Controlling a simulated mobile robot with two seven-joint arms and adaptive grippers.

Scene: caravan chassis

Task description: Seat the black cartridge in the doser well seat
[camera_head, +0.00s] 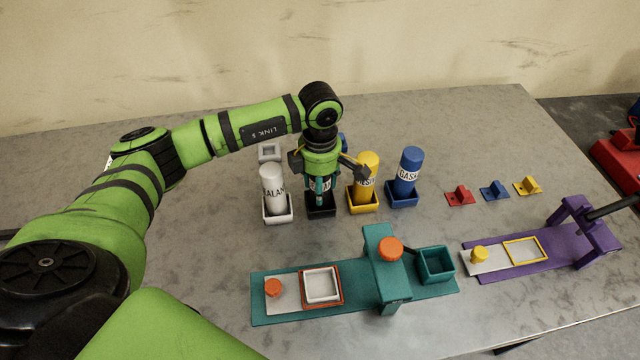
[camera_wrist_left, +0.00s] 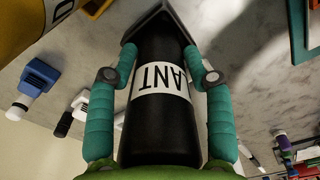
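The black cartridge (camera_wrist_left: 160,120) stands in its black square holder (camera_head: 320,210), mostly hidden under my left gripper in the head view. I cannot tell whether this is the doser well seat. My right gripper is not in view.
White (camera_head: 272,187), yellow (camera_head: 368,173) and blue (camera_head: 408,172) cartridges stand close by in their holders. The teal fixture has an upright bridge with an orange knob (camera_head: 390,249). A purple fixture (camera_head: 570,248) lies right; small red, blue and yellow brackets lie behind it.

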